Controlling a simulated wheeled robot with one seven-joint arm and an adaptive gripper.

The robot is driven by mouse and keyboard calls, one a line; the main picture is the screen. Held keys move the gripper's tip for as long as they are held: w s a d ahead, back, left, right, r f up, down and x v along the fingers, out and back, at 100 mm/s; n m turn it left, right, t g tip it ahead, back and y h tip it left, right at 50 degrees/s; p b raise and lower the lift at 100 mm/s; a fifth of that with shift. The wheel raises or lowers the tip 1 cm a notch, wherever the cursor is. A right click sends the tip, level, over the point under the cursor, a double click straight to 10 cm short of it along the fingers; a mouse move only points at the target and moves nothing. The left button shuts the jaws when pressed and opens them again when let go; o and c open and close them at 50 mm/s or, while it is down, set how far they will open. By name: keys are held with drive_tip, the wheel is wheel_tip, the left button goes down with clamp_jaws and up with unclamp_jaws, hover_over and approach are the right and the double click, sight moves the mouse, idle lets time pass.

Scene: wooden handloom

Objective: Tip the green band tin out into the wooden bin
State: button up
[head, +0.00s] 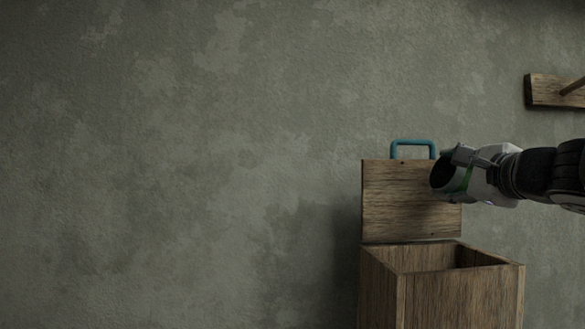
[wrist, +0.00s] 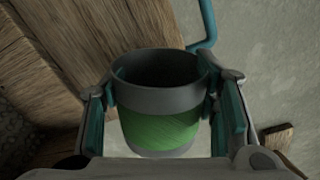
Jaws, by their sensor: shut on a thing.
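The green band tin is grey with a green band; in the wrist view the tin (wrist: 160,103) sits between the two fingers of my gripper (wrist: 163,105), which is shut on it. In the head view the tin (head: 448,174) is tilted well over, its dark mouth facing left, and my gripper (head: 462,172) holds it from the right. They are above the wooden bin (head: 460,297), in front of its raised lid (head: 400,200). The bin's floor is hidden by its front walls. The tin's inside is dark, so I cannot tell what it holds.
A teal handle (head: 412,143) sits on the top edge of the open lid. A wooden wall piece (head: 545,91) with a peg is at the upper right. The grey wall left of the bin is bare, and that side is clear.

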drive_tip(key=shift+r+m+p, duration=0.4)
drive_tip(key=shift+m+p, duration=0.4)
drive_tip(key=shift+p, duration=0.45)
drive_tip(key=m+p, duration=0.1)
drive_tip(key=p, duration=0.1)
drive_tip(key=m+p, duration=0.2)
drive_tip(key=d+r+m+p, duration=0.1)
drive_tip(key=p, duration=0.2)
drive_tip(key=shift+s+r+m, duration=0.1)
drive_tip(key=shift+m, duration=0.3)
drive_tip(key=m, duration=0.2)
drive_tip(key=m+p, duration=0.1)
drive_tip(key=shift+a+f+m, duration=0.15)
drive_tip(key=shift+f+m, duration=0.05)
drive_tip(key=shift+m, duration=0.2)
drive_tip(key=shift+f+m+p, duration=0.15)
drive_tip(key=shift+m+p, duration=0.45)
drive_tip(key=shift+m, duration=1.1)
